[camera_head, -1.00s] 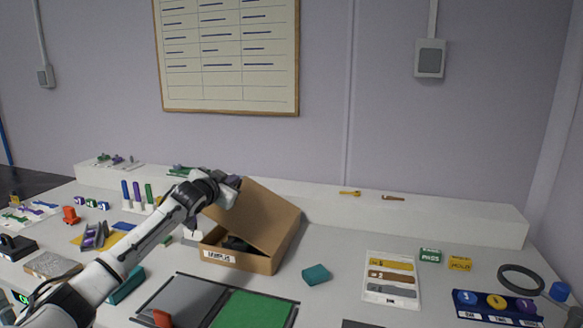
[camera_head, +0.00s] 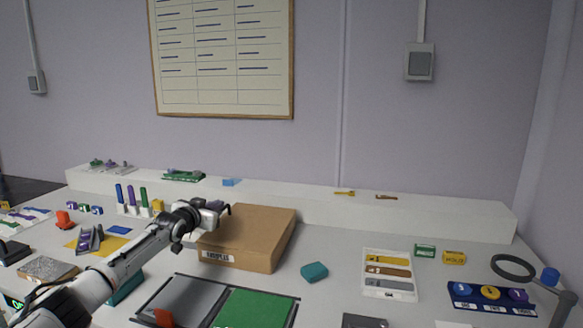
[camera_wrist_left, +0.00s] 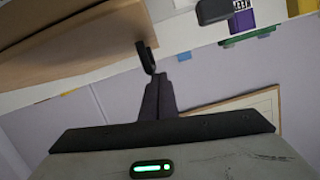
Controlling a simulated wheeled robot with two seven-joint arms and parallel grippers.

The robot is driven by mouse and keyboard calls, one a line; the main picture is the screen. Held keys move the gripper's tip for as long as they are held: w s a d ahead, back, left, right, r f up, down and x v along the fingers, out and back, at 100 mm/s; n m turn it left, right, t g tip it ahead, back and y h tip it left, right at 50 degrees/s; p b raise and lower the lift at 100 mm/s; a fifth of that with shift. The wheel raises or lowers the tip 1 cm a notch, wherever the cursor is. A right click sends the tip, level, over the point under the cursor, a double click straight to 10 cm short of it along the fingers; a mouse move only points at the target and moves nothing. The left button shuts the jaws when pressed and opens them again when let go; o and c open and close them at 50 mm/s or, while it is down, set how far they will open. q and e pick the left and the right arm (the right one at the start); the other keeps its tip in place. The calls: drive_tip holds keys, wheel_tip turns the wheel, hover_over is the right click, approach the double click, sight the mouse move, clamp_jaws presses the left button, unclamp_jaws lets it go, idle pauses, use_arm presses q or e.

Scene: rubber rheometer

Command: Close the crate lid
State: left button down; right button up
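The brown crate (camera_head: 238,256) stands left of the table's middle with a white label on its front. Its lid (camera_head: 255,222) lies down over the top, and no opening shows from the head. My left gripper (camera_head: 222,209) is at the lid's left edge, by the back left part of the crate. I cannot tell whether it touches the lid. The left wrist view shows brown board (camera_wrist_left: 70,45) close beside the dark fingers (camera_wrist_left: 158,95). Their spacing is unclear there. My right gripper is out of view.
A grey and green mat (camera_head: 255,309) lies in front of the crate, and a teal block (camera_head: 314,271) lies to its right. Tube stand (camera_head: 135,208) and small items are at left. A white ledge (camera_head: 440,220) runs behind. A tray (camera_head: 390,290) stands at right.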

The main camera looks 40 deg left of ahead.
use_arm(q)
drive_tip(key=shift+s+f, duration=0.1)
drive_tip(key=shift+f, duration=0.4)
wheel_tip(320, 180, up, 5)
drive_tip(key=p, duration=0.3)
drive_tip(key=a+v, duration=0.1)
drive_tip(key=v, duration=0.9)
drive_tip(key=shift+s+a+p, duration=0.15)
drive_tip(key=shift+s+p, duration=0.15)
drive_tip(key=shift+p, duration=0.1)
